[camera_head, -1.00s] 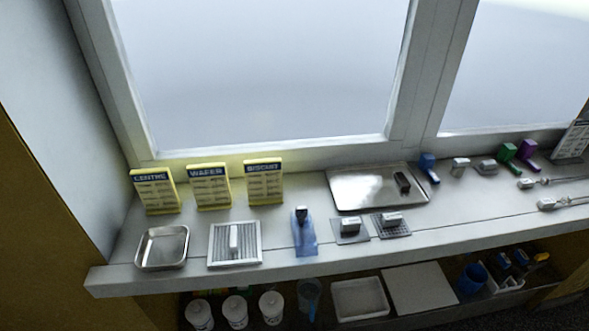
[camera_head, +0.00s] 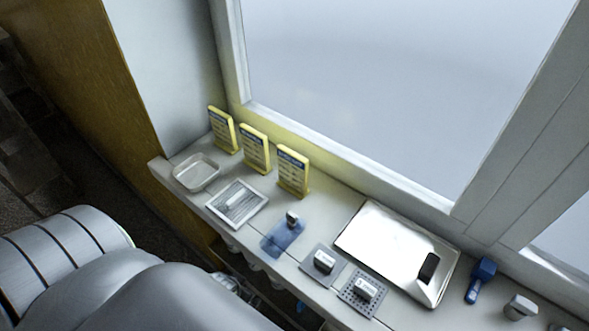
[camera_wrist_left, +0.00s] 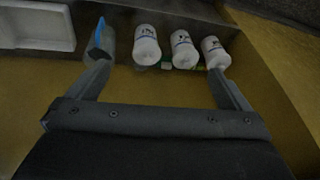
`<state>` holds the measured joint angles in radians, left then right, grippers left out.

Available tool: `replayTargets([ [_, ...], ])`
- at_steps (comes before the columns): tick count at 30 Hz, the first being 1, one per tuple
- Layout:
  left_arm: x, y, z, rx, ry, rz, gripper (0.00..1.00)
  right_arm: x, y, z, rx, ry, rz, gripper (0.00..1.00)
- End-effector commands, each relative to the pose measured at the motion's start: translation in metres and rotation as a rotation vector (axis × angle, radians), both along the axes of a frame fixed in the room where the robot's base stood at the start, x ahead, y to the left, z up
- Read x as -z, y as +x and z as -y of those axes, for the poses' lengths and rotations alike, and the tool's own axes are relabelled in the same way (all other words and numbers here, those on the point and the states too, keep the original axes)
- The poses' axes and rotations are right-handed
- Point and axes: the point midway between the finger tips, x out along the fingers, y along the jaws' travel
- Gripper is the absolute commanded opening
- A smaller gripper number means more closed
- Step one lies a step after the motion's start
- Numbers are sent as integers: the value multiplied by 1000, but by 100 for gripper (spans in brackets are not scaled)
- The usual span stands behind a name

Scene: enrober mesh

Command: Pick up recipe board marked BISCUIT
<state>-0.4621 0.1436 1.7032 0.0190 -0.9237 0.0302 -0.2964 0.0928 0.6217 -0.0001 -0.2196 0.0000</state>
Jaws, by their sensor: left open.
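Three yellow recipe boards with blue headers stand upright in a row at the back of the sill in the head view. The BISCUIT board (camera_head: 293,171) is the rightmost of them, by the window frame. The WAFER board (camera_head: 254,148) is in the middle and the CENTRE board (camera_head: 223,130) at the left end. Their headers are too small to read clearly now; the earlier frame shows them. My left gripper (camera_wrist_left: 158,82) is open and empty in the left wrist view, facing the shelf below the sill. No board shows in that view. My right gripper is not in view.
On the sill are a metal tray (camera_head: 196,173), a ribbed plate (camera_head: 237,204), a blue sheet (camera_head: 283,238) and a large shiny tray (camera_head: 349,228). Several white bottles (camera_wrist_left: 185,48) and a blue-topped jug (camera_wrist_left: 101,40) stand on the shelf below.

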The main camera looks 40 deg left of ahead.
Motion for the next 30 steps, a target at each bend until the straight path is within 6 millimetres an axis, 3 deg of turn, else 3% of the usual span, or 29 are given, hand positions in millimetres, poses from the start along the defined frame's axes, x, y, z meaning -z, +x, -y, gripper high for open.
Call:
replayTargets([
  [1,-35,7,0,3,5,23,100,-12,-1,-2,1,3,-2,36],
  [6,-122,16,6,12,14,72,100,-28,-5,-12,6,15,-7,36],
  [16,-233,15,15,32,28,152,100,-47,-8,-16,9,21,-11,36],
  [18,-264,23,14,52,36,235,100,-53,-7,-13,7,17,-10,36],
  [30,-312,99,-1,160,-42,705,100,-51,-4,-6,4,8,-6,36],
])
